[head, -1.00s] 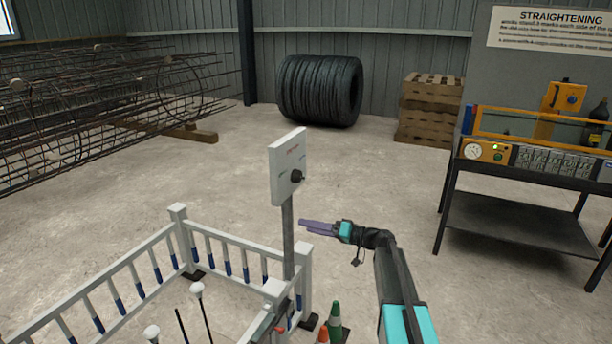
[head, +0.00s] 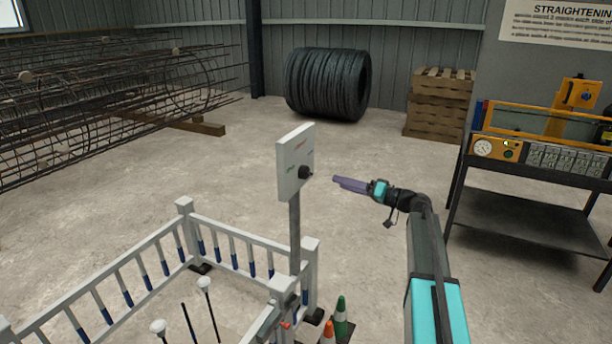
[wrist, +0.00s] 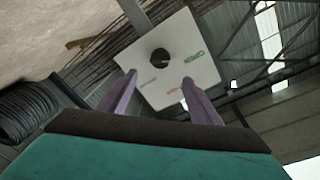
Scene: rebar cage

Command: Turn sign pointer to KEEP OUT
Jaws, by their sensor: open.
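A dark work table (head: 515,225) with a machine is at right. A tyre-like black coil (head: 327,84) and wooden pallets (head: 440,103) are behind. The floor between is clear.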

